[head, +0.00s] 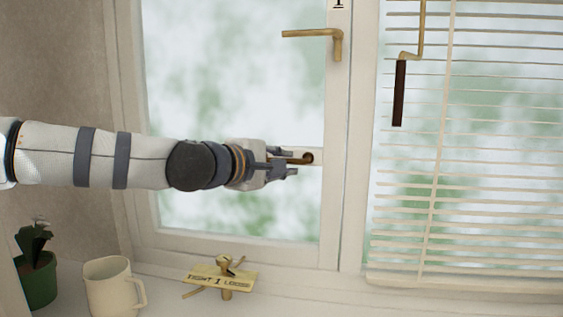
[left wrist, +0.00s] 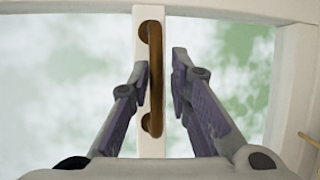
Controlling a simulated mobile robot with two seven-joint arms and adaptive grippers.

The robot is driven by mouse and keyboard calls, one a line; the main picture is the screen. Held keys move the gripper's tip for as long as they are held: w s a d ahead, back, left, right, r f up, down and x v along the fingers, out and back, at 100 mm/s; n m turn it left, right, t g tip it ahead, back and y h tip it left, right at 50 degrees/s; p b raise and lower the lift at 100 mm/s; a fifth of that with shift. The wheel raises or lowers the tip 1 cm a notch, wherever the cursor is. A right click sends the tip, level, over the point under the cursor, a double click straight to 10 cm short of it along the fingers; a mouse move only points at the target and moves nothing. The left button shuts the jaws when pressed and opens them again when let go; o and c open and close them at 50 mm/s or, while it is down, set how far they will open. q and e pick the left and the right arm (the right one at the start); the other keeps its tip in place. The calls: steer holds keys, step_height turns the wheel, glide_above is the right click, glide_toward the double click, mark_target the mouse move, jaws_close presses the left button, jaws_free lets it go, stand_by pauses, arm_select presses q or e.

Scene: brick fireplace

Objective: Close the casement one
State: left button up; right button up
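The casement (head: 333,205) is a white-framed window sash with a "1" label (head: 338,4) at its top right. A brass lever handle (head: 320,34) on its right stile points left. A brown pull handle (head: 308,158) sits on the sash's horizontal bar. My left gripper (head: 291,161) is at this pull. In the left wrist view, its fingers (left wrist: 160,78) are apart on both sides of the pull (left wrist: 155,88), the left finger closer and a gap on the right. I cannot tell whether the sash stands slightly ajar. My right gripper is not in view.
On the sill stand a cream mug (head: 108,287), a potted plant (head: 38,270) and a brass fitting with a lettered tag (head: 220,278). To the right hangs a white blind (head: 480,190) with a crank and dark grip (head: 399,93).

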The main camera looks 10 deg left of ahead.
arm_select(q)
steer(key=shift+s+r, duration=0.1)
steer(key=v, duration=1.1)
steer(key=shift+s+a, duration=0.2)
steer(key=shift+s, duration=0.2)
